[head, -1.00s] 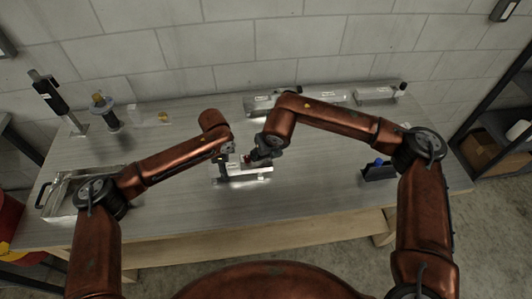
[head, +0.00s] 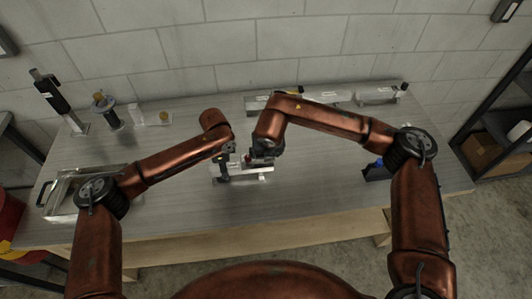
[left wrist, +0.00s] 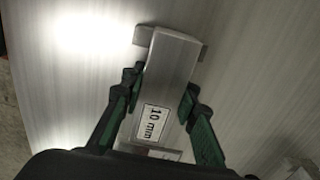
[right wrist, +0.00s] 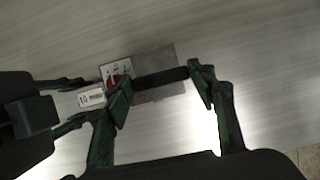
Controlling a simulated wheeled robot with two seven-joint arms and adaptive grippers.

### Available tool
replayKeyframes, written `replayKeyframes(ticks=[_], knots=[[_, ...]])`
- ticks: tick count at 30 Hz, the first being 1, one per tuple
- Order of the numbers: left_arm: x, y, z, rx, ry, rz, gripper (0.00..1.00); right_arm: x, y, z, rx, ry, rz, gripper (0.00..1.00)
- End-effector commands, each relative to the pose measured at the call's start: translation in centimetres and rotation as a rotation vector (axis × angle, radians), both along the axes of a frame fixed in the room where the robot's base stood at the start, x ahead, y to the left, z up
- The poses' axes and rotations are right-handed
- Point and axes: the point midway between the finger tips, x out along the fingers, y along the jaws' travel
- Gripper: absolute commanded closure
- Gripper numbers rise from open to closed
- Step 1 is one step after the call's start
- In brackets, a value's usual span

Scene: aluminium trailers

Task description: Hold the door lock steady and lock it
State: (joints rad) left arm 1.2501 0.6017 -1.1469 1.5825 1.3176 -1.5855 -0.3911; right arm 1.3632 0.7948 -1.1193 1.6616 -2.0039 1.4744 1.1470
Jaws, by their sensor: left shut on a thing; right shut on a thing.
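The door lock (head: 262,170) is a pale metal piece lying on the bench, in the head view just below my two grippers. Its metal bar with a "10 mm" label fills the middle of the left wrist view (left wrist: 168,65). My left gripper (head: 224,170) is shut on this bar, with one finger on each side. In the right wrist view the lock shows a metal plate (right wrist: 152,62), a red part (right wrist: 113,80) and a black handle (right wrist: 160,78). My right gripper (right wrist: 163,84) is shut on the black handle, its fingertips at the handle's two ends.
A metal tray (head: 60,186) stands at the bench's left. A black upright tool (head: 55,98) and a dark round-based part (head: 106,108) stand at the back left. More metal lock-like pieces (head: 375,96) lie along the back. A blue-and-black object (head: 374,171) sits at right. The front middle is clear.

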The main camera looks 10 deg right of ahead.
Motion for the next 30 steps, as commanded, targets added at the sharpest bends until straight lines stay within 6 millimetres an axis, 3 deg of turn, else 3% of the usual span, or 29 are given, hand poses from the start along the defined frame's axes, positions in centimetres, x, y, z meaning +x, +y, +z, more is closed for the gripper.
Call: replayKeyframes(ticks=[8, 19, 23, 30], knots=[[-0.1, 0.1, -0.1, 0.002, 0.003, 0.000, 1.00, 0.0, -0.1, 0.0, 0.000, 0.000, -0.002, 0.31], [-0.1, 0.1, -0.1, 0.002, 0.003, 0.000, 1.00, -0.1, 0.0, 0.5, 0.000, 0.000, -0.001, 0.30], [-0.1, 0.1, -0.1, 0.002, 0.003, 0.000, 1.00, -0.7, 0.0, 2.1, 0.002, -0.003, 0.001, 0.30], [-0.1, 0.1, -0.1, 0.002, 0.002, 0.000, 1.00, -2.7, 0.0, 6.7, 0.000, -0.003, 0.000, 0.30]])
